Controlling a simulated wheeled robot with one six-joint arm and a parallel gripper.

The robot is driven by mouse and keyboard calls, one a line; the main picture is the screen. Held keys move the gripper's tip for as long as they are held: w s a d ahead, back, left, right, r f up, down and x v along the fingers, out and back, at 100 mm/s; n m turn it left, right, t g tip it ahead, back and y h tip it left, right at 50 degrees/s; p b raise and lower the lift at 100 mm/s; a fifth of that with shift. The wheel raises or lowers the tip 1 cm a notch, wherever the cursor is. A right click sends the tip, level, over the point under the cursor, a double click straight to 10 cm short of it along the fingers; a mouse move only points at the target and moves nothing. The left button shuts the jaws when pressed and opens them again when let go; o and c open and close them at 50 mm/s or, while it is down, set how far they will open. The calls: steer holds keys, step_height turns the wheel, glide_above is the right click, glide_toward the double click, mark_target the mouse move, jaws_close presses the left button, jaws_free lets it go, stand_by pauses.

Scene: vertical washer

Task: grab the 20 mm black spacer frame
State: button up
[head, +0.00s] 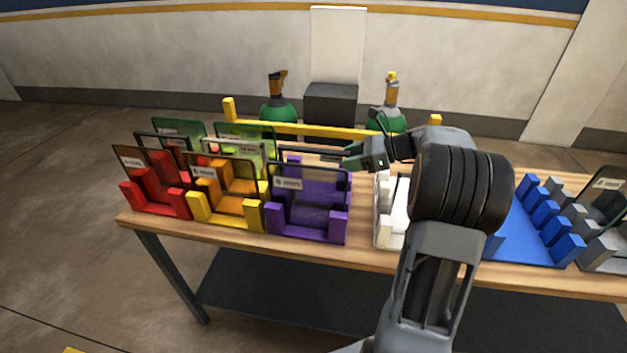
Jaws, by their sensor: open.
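Several dark-edged, see-through spacer frames with small white labels stand upright in coloured holders. No label is clearly readable as 20 mm, so I cannot tell which frame is the 20 mm one. One black-edged frame (287,183) stands in the purple holder (336,226). Another dark frame (607,186) stands at the far right in a grey holder (596,250), cut by the picture's edge. My gripper (352,156) is open above the table, just right of the purple holder's frame and pointing left. Nothing shows between its fingers. My arm hides part of the table's middle.
Red (144,203), yellow (249,212) and orange holders fill the table's left; a white holder (385,222) is partly behind my arm. A blue holder (520,243) is at right.

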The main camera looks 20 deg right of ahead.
steer(key=shift+x, duration=1.5)
steer(key=shift+c, duration=0.4)
steer(key=shift+r, duration=0.1)
jaws_close()
